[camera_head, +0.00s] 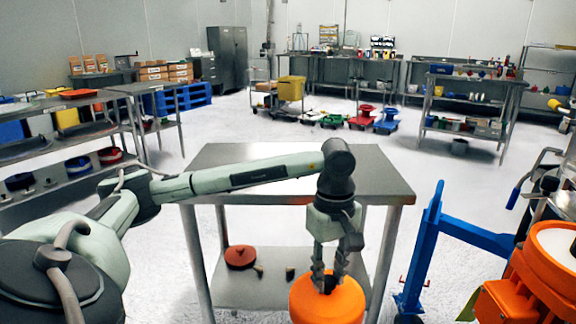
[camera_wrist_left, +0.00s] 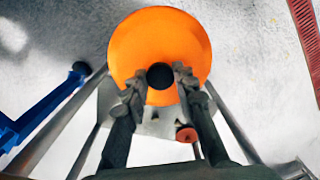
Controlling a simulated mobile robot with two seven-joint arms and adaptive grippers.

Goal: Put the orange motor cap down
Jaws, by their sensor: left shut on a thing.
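The orange motor cap (camera_head: 330,303) is a large round orange piece, cut off by the bottom edge of the head view. My left gripper (camera_head: 329,284) points down and is shut on the dark knob at its middle. The wrist view shows the cap (camera_wrist_left: 150,32) with the two fingers of the gripper (camera_wrist_left: 158,80) on either side of the dark knob (camera_wrist_left: 160,75). The cap is held in front of the steel table (camera_head: 290,180), whose top is bare. My right gripper is not in view.
A red round piece (camera_head: 240,257) and small parts lie on the table's lower shelf (camera_head: 262,290). A blue frame (camera_head: 425,245) and an orange machine (camera_head: 535,275) stand at the right. Shelves with parts (camera_head: 60,150) stand at the left.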

